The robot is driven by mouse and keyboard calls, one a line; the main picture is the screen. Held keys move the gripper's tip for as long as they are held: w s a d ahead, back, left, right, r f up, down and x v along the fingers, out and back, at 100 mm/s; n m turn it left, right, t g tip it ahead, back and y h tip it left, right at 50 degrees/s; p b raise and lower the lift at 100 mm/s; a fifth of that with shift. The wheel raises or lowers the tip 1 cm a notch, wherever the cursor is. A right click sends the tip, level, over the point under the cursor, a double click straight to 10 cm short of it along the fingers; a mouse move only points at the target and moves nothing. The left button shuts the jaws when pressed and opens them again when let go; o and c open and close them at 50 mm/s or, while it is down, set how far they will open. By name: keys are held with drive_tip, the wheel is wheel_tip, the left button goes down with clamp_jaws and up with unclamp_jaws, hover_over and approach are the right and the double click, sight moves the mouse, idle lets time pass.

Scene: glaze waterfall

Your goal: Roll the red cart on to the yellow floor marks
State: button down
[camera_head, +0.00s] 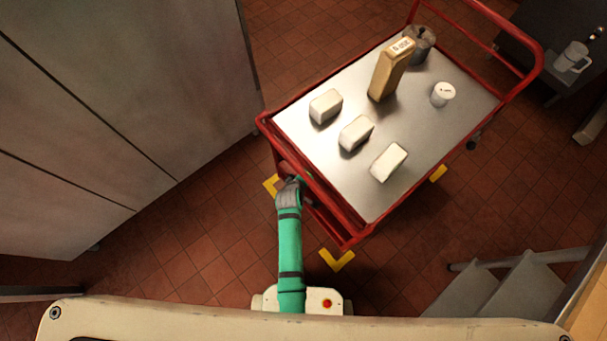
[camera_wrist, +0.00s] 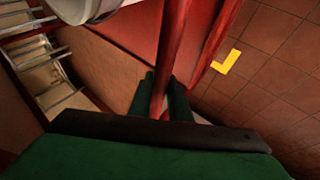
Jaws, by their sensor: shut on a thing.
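The red cart (camera_head: 318,204), with a grey metal top, stands at the middle right of the head view. Yellow floor marks show by its near left corner (camera_head: 271,186), below its near right corner (camera_head: 337,260) and beside its right side (camera_head: 438,173). One yellow mark also shows in the wrist view (camera_wrist: 226,62). My gripper (camera_head: 290,182) is at the cart's near end. In the wrist view my gripper (camera_wrist: 163,92) is shut on a red bar of the cart (camera_wrist: 172,50). The cart's wheels are mostly hidden, so their place against the marks cannot be told.
On the cart stand white blocks (camera_head: 388,162), a tan upright piece (camera_head: 390,70), a grey can (camera_head: 420,45) and a white jar (camera_head: 443,94). Grey cabinets (camera_head: 120,90) line the left. Grey steps (camera_head: 500,290) stand at lower right. Tiled floor is open between.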

drive_tip(key=shift+a, duration=0.15)
drive_tip(key=c, duration=1.6)
unclamp_jaws()
drive_tip(key=shift+o, duration=0.2)
drive_tip(key=v, duration=1)
drive_tip(key=shift+s+r, duration=0.3)
drive_tip(key=shift+w, duration=0.1)
